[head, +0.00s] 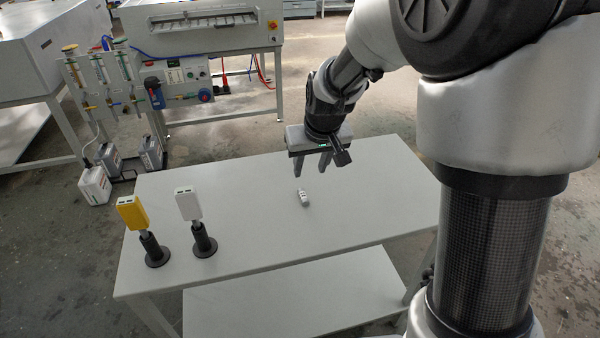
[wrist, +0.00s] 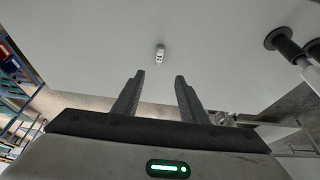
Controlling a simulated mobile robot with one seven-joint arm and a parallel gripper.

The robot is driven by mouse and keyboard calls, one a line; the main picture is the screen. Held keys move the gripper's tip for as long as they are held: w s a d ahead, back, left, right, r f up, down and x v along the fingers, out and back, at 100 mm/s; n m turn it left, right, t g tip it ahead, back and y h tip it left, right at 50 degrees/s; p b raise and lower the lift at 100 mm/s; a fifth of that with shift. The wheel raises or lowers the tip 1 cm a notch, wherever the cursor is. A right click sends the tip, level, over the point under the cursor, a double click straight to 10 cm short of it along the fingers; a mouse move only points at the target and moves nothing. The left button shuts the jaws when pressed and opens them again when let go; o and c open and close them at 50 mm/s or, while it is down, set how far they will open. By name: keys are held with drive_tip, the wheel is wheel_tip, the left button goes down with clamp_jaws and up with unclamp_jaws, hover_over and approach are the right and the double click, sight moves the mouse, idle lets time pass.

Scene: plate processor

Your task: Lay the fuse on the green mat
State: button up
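A small pale grey-white piece, likely the fuse (head: 303,198), lies on the white table (head: 350,215) right of its middle. In the wrist view the fuse (wrist: 160,53) shows beyond the fingertips, roughly between their lines. My gripper (head: 312,177) is above the table, up and slightly right of the fuse in the head view. Its two fingers are apart with nothing between them, also in the wrist view (wrist: 160,80). I see no green mat in either view.
A yellow block (head: 132,212) and a white block (head: 189,203) stand upright on black round-based holders at the table's left. A lower shelf (head: 300,295) is under the table. Machines with a gauge panel (head: 185,80) stand behind. The table's right part is clear.

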sight(303, 195)
drive_tip(key=b+x, duration=0.1)
drive_tip(key=x, duration=0.6)
drive_tip(key=b+x, duration=0.1)
drive_tip(key=x, duration=0.7)
drive_tip(key=shift+s+f, duration=0.1)
drive_tip(key=shift+f, duration=0.3)
clamp_jaws()
